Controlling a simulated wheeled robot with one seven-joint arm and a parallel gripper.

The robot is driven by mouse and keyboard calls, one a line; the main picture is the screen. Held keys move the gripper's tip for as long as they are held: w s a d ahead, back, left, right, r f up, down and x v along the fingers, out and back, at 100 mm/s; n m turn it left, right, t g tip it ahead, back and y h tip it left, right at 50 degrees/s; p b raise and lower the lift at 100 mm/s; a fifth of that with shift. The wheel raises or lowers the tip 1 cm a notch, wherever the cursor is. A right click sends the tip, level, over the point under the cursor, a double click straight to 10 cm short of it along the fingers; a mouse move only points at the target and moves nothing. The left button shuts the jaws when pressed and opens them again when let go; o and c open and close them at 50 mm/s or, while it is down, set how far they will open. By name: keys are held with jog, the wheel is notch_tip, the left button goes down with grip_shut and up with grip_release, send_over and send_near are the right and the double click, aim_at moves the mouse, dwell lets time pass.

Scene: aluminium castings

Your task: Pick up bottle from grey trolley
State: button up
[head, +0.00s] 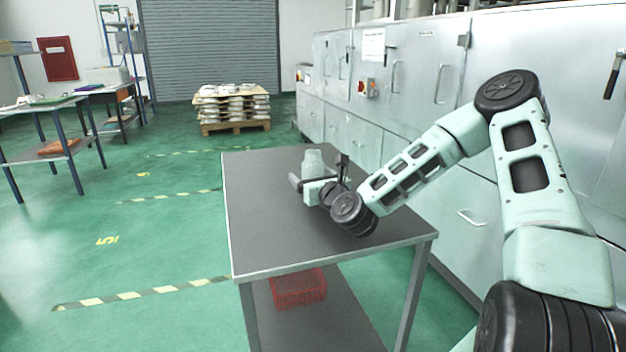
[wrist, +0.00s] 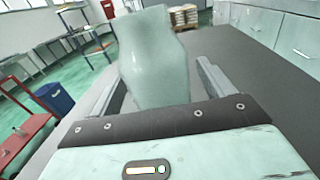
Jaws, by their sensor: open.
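A pale, translucent greenish bottle (head: 312,163) stands upright on the top of the grey trolley (head: 262,190). My gripper (head: 318,182) is low over the trolley top, right at the bottle. In the wrist view the bottle (wrist: 154,60) rises between the two open fingers of my gripper (wrist: 160,85). The right finger shows a gap to the bottle. The left finger is partly hidden behind it, so I cannot tell if it touches. The bottle's lower part is hidden by the gripper body.
A red crate (head: 299,288) sits on the trolley's lower shelf. Large metal cabinets (head: 400,80) stand close along the right side. A loaded pallet (head: 235,108) and a worktable (head: 45,110) stand farther back. The trolley top around the bottle is clear, and green floor lies open to the left.

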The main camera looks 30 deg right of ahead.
jog(key=shift+w+d, duration=0.1)
jog(key=shift+w, duration=0.55)
jog(key=c, duration=1.1)
